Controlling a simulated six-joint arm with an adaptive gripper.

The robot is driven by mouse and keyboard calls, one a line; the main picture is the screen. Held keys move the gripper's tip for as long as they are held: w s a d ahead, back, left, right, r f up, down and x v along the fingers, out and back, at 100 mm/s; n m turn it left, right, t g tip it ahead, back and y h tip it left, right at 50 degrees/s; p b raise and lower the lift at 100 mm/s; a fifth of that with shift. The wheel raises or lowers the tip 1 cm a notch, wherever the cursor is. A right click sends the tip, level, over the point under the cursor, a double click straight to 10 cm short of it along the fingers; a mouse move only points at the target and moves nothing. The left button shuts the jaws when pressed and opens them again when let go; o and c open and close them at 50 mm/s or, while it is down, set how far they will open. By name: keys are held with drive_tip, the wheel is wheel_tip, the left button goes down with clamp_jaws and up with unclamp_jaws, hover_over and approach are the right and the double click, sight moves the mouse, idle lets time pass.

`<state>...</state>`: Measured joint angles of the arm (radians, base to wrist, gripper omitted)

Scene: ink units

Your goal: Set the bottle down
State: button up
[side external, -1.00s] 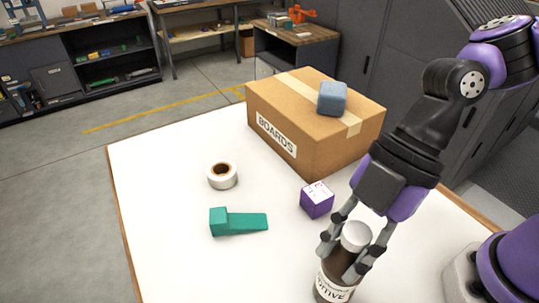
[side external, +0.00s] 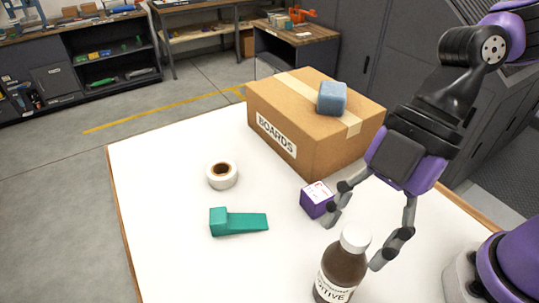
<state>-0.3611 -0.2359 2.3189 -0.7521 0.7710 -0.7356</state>
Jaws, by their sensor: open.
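The brown bottle (side external: 343,271) with a white cap and a white label stands upright on the white table near the front edge of the picture. Its lowest part is close to the bottom of the frame. My gripper (side external: 352,241) is open, with its fingers spread wide above and behind the bottle. The fingers hold nothing. The right fingertip appears close to the bottle's shoulder; I cannot tell whether it touches.
A purple cube (side external: 317,199) sits beside the left finger. A teal wedge (side external: 238,222) and a white tape roll (side external: 222,175) lie further left. A cardboard box (side external: 290,117) with a blue block (side external: 332,97) on top stands behind.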

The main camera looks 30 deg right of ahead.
drive_tip(key=s+v, duration=0.1)
drive_tip(key=v, duration=0.8)
drive_tip(key=w+d+f+m+t+h, duration=0.2)
drive_tip(key=d+m+t+h, duration=0.1)
drive_tip(key=d+m, duration=0.4)
drive_tip(key=w+d+f+m+t+h, duration=0.3)
drive_tip(key=d+m, duration=0.5)
drive_tip(key=m, duration=0.4)
drive_tip(key=shift+w+m, duration=0.3)
